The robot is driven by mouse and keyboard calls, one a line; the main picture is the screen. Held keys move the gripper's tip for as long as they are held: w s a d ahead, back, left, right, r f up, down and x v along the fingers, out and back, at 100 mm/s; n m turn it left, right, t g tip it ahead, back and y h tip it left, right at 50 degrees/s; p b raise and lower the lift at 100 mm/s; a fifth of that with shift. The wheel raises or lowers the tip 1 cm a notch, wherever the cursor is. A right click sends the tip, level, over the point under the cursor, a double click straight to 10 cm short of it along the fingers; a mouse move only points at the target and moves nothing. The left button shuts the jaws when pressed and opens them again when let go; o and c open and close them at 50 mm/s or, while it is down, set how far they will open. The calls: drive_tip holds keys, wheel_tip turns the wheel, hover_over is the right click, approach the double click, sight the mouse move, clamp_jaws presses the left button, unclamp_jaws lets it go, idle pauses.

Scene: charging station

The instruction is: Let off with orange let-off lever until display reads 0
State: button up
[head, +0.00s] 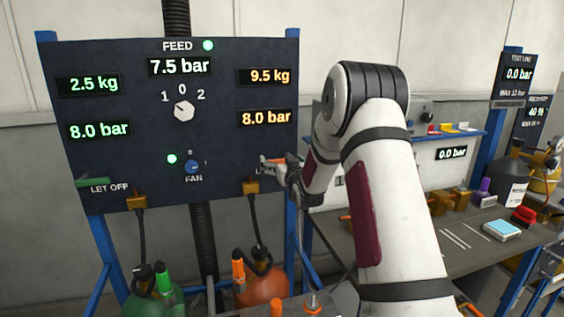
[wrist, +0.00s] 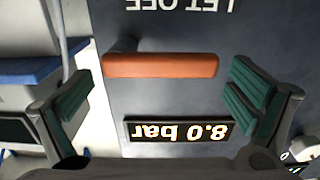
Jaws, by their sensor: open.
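The orange let-off lever (wrist: 160,65) lies level in the upside-down wrist view, with the LET OFF lettering (wrist: 185,5) beside it. My gripper (wrist: 160,84) is open, its green-padded fingers on either side of the lever's two ends, with visible gaps. In the head view my gripper (head: 280,166) is at the panel's lower right and hides most of the lever. The orange display reads 8.0 bar (head: 266,118) and shows in the wrist view (wrist: 178,131) too. The orange weight display above it reads 9.5 kg (head: 265,77).
The dark panel (head: 130,60) also has a green let-off lever (head: 92,182), a selector knob (head: 183,110), a fan knob (head: 192,167) and a feed display reading 7.5 bar (head: 180,67). Green and orange cylinders (head: 262,288) stand below. A workbench (head: 460,240) is at the right.

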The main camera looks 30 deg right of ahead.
drive_tip(key=shift+c, duration=0.6)
drive_tip(key=c, duration=1.4)
drive_tip(key=shift+c, duration=0.2)
drive_tip(key=shift+r+m, duration=0.1)
drive_tip(key=shift+m, duration=0.2)
drive_tip(key=shift+s+d+r+m+p, duration=0.35)
drive_tip(key=shift+d+m+p, duration=0.5)
drive_tip(key=shift+m, duration=2.05)
drive_tip(key=shift+s+d+r+m+p, duration=0.1)
drive_tip(key=shift+d+r+m+p, duration=0.75)
drive_tip(key=shift+m, duration=2.05)
drive_tip(key=shift+s+d+r+m+p, duration=0.25)
drive_tip(key=shift+d+m+p, duration=0.65)
drive_tip(key=shift+m, duration=2)
drive_tip(key=shift+a+f, duration=0.1)
drive_tip(key=shift+a, duration=0.05)
